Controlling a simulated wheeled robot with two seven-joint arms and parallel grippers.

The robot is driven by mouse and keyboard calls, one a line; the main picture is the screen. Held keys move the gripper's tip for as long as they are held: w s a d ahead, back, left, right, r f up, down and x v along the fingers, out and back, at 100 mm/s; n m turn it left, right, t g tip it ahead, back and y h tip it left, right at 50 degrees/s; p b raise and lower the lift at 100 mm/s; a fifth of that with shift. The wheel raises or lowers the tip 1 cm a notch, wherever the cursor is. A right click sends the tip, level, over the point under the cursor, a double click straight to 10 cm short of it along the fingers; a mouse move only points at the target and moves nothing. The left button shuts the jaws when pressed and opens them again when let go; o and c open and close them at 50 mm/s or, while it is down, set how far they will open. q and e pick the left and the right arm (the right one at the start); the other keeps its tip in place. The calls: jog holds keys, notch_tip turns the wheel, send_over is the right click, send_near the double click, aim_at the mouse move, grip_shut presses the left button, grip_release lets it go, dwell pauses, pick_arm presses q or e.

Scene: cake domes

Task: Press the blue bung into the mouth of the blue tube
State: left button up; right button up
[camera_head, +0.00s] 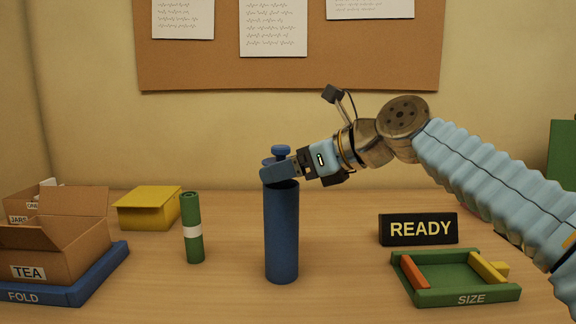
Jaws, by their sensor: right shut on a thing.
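The blue tube (282,235) stands upright on the table, in the middle of the head view. The blue bung (281,150) shows its round knob just above the fingers of my right gripper (279,171). My right gripper comes in from the right, directly over the tube's mouth, and is shut on the bung. The fingers hide the bung's lower part and most of the tube's rim, so I cannot tell whether the bung touches or enters the mouth. My left gripper is not in view.
A rolled green mat (192,228) stands left of the tube, near a yellow box (148,208). An open TEA carton (62,250) sits on a blue FOLD tray (88,290). Right are a READY sign (418,229) and a green SIZE tray (468,297). Table around the tube is clear.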

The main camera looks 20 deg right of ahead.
jog(key=shift+f+b, duration=0.35)
jog(key=shift+f, duration=0.2)
dwell(0.4)
jog(key=shift+r+p, duration=0.15)
jog(key=shift+p, duration=0.35)
dwell(0.7)
jog(key=shift+f, duration=0.3)
jog(key=shift+d+r, duration=0.15)
jog(key=shift+r, duration=0.15)
dwell(1.2)
jog(key=shift+f, duration=0.25)
jog(key=shift+f, duration=0.15)
dwell(0.3)
